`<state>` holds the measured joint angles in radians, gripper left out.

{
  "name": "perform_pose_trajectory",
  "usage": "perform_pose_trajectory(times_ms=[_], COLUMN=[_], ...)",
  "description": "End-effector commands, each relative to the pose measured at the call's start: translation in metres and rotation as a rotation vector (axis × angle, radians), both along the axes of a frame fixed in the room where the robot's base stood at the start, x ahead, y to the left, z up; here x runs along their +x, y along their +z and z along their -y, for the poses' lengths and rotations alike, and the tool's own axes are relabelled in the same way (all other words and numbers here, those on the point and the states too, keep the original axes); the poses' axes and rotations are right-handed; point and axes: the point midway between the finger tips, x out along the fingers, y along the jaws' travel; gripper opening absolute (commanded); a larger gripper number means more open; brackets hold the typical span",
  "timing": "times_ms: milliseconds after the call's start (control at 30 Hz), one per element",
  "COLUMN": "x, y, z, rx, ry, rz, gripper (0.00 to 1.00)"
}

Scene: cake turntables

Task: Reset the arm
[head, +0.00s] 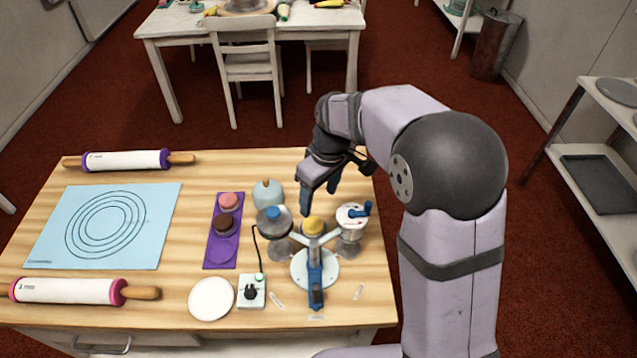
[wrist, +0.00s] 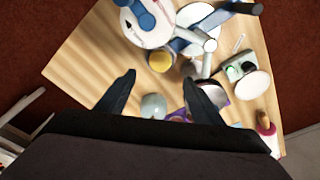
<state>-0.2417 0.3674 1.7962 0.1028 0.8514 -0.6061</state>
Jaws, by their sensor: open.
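My gripper (head: 321,190) is above the back right part of the wooden table, open and empty, with its fingers pointing down. In the wrist view the two dark fingers of my gripper (wrist: 163,95) stand wide apart with nothing held between them. Below and in front of it are the cake turntables: one with a blue knob (head: 273,214), one with a yellow top (head: 313,226) and one with a blue handle (head: 352,214). The yellow top also shows in the wrist view (wrist: 160,61). My gripper appears apart from all of them.
A purple tray (head: 221,252) holds a pink and a brown cake. A pale blue dome (head: 267,192), a white plate (head: 211,298) and a corded control box (head: 251,292) are nearby. Rolling pins (head: 125,160) (head: 70,291) and a blue mat (head: 60,225) lie at left.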

Motion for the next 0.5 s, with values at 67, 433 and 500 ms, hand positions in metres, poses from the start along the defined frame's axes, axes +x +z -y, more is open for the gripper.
perform_pose_trajectory(times_ms=[67,433,500], x=[0.000,-0.008,-0.013], y=[0.000,0.027,0.036], z=[0.000,0.044,0.060], rx=[0.000,-0.033,-0.032], ry=[0.000,-0.210,-0.292], rz=[0.000,0.119,0.172], gripper=[0.61,0.61,0.61])
